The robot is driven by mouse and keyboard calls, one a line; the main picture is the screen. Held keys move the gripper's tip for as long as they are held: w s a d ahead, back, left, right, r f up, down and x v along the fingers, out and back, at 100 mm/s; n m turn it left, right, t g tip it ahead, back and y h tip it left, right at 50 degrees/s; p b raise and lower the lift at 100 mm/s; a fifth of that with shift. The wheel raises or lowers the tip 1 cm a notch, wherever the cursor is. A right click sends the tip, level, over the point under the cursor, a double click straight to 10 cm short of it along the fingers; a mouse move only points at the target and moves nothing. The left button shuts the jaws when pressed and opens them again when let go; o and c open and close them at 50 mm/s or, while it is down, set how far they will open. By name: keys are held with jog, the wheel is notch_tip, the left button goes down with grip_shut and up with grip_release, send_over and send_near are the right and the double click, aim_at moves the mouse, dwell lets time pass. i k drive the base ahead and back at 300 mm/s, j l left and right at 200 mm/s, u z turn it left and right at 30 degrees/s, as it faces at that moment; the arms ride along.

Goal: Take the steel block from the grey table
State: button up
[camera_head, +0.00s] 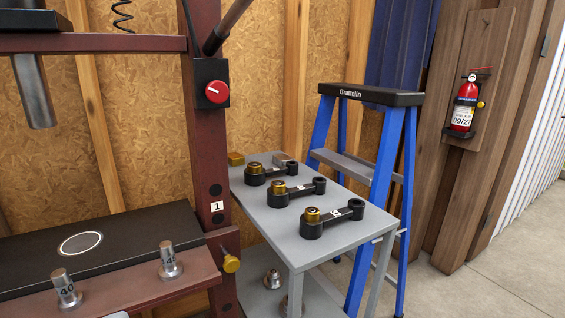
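The grey table (278,217) stands right of centre, with its top seen from above. A small grey block (281,158), which looks like the steel block, sits at the table's far edge. It is partly hidden behind the farthest black arm-shaped part. A small brass-coloured block (236,159) sits at the far left corner of the same table. My gripper is not in view, and nothing is seen touching the grey block.
Three black arm-shaped parts with brass tops (331,218) lie on the table in front of the block. A dark red press frame (207,130) stands left of the table. A blue ladder (380,170) stands close behind it on the right. Floor is clear at lower right.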

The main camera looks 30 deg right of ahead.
aim_at(280, 160)
jog(key=i+l, duration=0.15)
jog(key=l, duration=0.2)
jog(key=i+l, duration=0.15)
jog(key=l, duration=0.2)
jog(key=i+l, duration=0.1)
jog(key=l, duration=0.25)
jog(key=i+l, duration=0.15)
jog(key=l, duration=0.2)
jog(key=i+l, duration=0.15)
jog(key=l, duration=0.2)
jog(key=i+l, duration=0.15)
jog(key=l, duration=0.2)
jog(key=i+l, duration=0.1)
jog(key=l, duration=0.25)
